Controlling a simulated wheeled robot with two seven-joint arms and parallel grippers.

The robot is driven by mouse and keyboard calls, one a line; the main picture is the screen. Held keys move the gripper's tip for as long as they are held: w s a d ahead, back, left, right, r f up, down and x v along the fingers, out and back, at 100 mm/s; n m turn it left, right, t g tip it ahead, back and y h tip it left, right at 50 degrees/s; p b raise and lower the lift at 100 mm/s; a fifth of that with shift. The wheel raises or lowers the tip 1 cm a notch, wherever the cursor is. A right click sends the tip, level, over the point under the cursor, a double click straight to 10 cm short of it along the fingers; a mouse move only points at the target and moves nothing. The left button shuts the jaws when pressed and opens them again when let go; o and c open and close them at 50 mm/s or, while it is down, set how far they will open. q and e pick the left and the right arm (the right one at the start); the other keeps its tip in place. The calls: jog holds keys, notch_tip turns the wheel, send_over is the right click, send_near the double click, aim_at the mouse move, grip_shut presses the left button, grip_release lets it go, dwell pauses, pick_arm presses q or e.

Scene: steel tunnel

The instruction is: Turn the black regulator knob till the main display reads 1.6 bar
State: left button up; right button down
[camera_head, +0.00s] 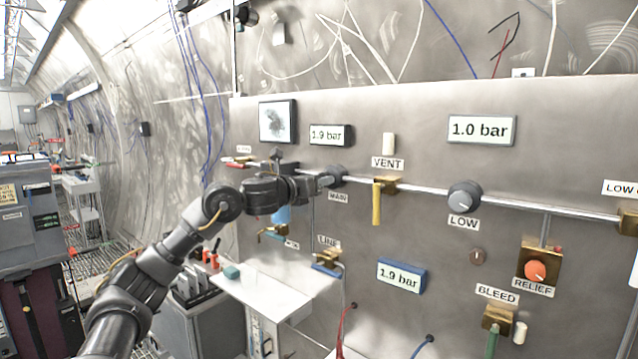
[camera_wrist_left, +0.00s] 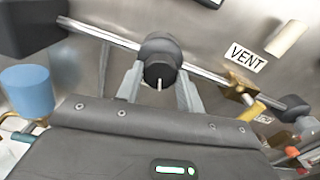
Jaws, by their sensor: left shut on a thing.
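The black regulator knob (camera_head: 336,172) sits on the pipe above the MAIN label (camera_head: 338,198). In the left wrist view the round knob (camera_wrist_left: 159,62) has a pale pointer mark and stands between my fingers. My left gripper (camera_head: 323,182) reaches it from the left and is shut on it; its fingers also show in the wrist view (camera_wrist_left: 160,82). The main display (camera_head: 331,135), above the knob, reads 1.9 bar. My right gripper is not in view.
A yellow-handled VENT valve (camera_head: 377,203) is just right of the knob. Further right are the LOW knob (camera_head: 464,196), a 1.0 bar display (camera_head: 481,130) and an orange RELIEF knob (camera_head: 535,270). A blue-framed display (camera_head: 401,275) below reads 1.9 bar. A white shelf (camera_head: 262,295) juts out below.

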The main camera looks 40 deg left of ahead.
pick_arm(q)
jog(key=shift+f, duration=0.1)
jog(key=o, duration=1)
jog(key=s+b, duration=0.3)
jog(key=s, duration=0.7)
jog(key=shift+s+b, duration=0.3)
jog(key=shift+s, duration=0.1)
jog(key=shift+d, duration=0.1)
